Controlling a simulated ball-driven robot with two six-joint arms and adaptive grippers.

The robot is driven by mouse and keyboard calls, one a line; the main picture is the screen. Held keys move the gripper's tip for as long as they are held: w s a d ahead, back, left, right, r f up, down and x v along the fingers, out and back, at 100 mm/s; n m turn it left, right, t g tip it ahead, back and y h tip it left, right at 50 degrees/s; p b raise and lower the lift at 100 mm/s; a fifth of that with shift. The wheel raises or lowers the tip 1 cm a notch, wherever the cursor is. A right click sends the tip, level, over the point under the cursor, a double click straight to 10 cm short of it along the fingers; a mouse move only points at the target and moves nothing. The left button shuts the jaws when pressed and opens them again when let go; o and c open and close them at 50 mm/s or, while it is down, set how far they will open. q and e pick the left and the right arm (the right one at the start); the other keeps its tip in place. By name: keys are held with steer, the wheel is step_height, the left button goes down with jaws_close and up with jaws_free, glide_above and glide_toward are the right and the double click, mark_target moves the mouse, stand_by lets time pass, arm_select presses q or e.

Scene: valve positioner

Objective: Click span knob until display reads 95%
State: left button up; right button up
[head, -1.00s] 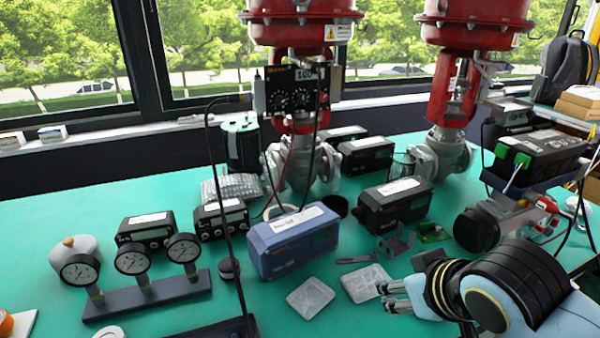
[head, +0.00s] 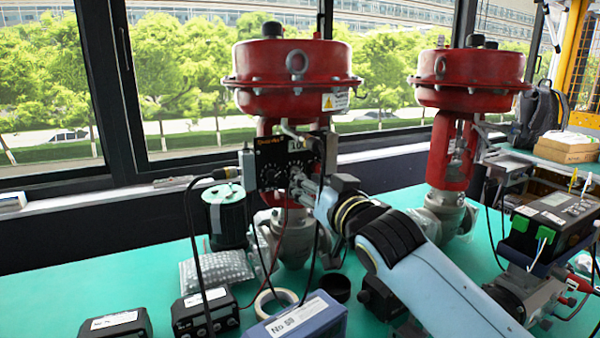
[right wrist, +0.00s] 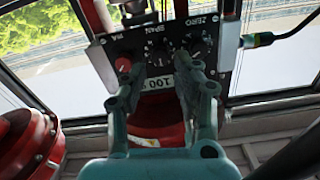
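The valve positioner (head: 272,152) is a black panel fixed to the left red valve actuator. Its small display (head: 298,144) reads 100. The right wrist view shows the panel upside down, with the display (right wrist: 156,84), the span knob (right wrist: 158,57), a zero knob (right wrist: 196,45) and a red knob (right wrist: 123,64). My right gripper (head: 303,183) is at the panel's lower right. In the right wrist view its fingers (right wrist: 157,68) are apart, one on each side of the span knob's area; contact cannot be told. My left gripper is not in view.
A second red valve actuator (head: 470,80) stands to the right. A black cable (head: 192,215) runs left from the positioner. A blue box (head: 305,318), black boxes (head: 200,312) and a tape ring (head: 275,300) lie on the green table (head: 165,275).

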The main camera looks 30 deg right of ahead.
steer(key=w, duration=0.3)
steer(key=shift+w+d, duration=0.1)
steer(key=shift+w, duration=0.2)
jaws_close()
arm_select(q)
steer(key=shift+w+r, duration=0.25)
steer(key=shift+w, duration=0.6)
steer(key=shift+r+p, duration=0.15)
steer(key=shift+p, duration=0.15)
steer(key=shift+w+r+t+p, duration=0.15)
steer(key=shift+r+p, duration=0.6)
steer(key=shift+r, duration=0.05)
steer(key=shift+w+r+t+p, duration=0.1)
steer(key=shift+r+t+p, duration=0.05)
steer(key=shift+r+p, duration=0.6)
arm_select(e)
steer(key=shift+n, duration=2.8)
